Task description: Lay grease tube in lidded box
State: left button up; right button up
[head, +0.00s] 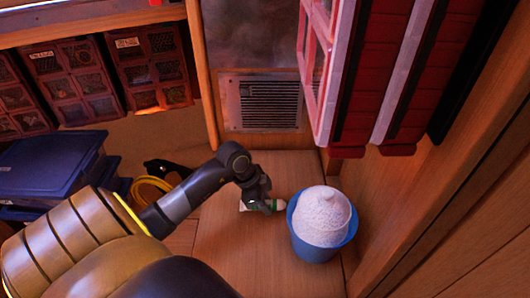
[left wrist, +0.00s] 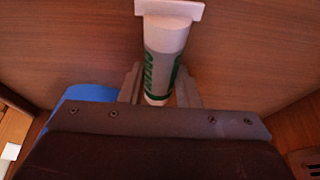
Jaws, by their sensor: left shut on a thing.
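My left gripper (head: 259,201) is shut on the grease tube (head: 276,205), a white tube with green print, just above or at the wooden surface left of the blue bucket. In the left wrist view the tube (left wrist: 165,55) stands between the two fingers of the left gripper (left wrist: 160,88), its wide flat white end toward the top. The gripper hides the tube's middle in the head view. A dark blue lidded box (head: 48,165) sits at the far left, its lid appearing shut. My right gripper is not in view.
A blue bucket (head: 317,248) heaped with white material (head: 322,211) stands close right of the gripper. A yellow coil (head: 150,190) lies by the blue box. Drawer bins (head: 150,65) line the back left. A red-framed open door or rack (head: 375,75) hangs at upper right. A vent grille (head: 269,103) is behind.

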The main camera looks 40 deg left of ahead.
pick_arm(q)
jog(key=shift+f, duration=0.2)
jog(key=o, duration=1.1)
jog(key=shift+r, duration=0.1)
